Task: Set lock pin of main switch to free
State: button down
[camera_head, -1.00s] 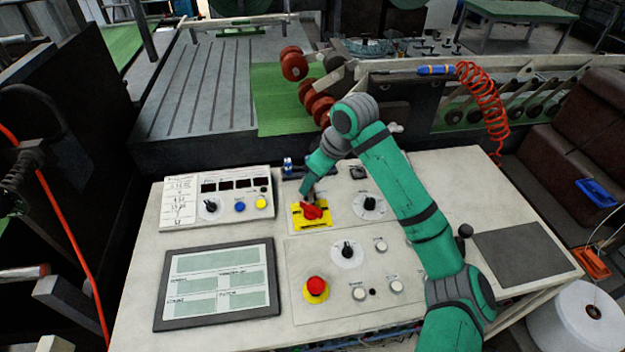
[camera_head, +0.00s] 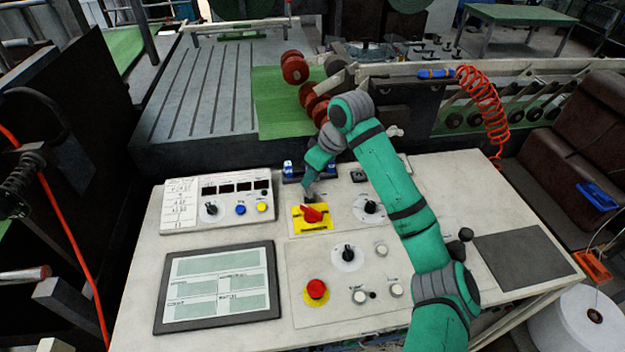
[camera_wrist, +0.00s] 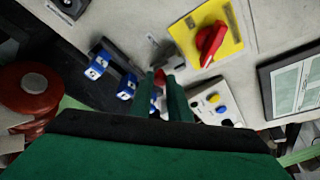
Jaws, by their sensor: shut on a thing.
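The main switch has a red handle (camera_head: 314,214) on a yellow plate (camera_head: 299,224) on the sloped console. In the wrist view the red handle (camera_wrist: 211,42) and yellow plate (camera_wrist: 231,38) are at the upper right. My gripper (camera_head: 309,197) is low over the console, just behind the yellow plate. In the wrist view my gripper (camera_wrist: 161,82) is shut on a small red piece (camera_wrist: 160,77), apparently the lock pin, showing between the green fingers. The fingers hide most of it. I cannot tell whether it is clear of its seat.
Blue padlock-like pieces (camera_head: 288,168) sit at the console's back edge, close to my gripper. A black knob (camera_head: 370,206) is right of the switch. A red emergency button (camera_head: 316,289) and a dark-framed screen (camera_head: 218,284) are nearer. A grey pad (camera_head: 524,257) lies at right.

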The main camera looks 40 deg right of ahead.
jog(key=shift+w+d, duration=0.1)
jog(key=shift+w, duration=0.05)
jog(key=c, duration=1.7)
grip_release()
jog(key=shift+o, duration=0.2)
jog(key=v, duration=1)
jog(key=shift+r, duration=0.35)
jog(key=shift+d, duration=0.1)
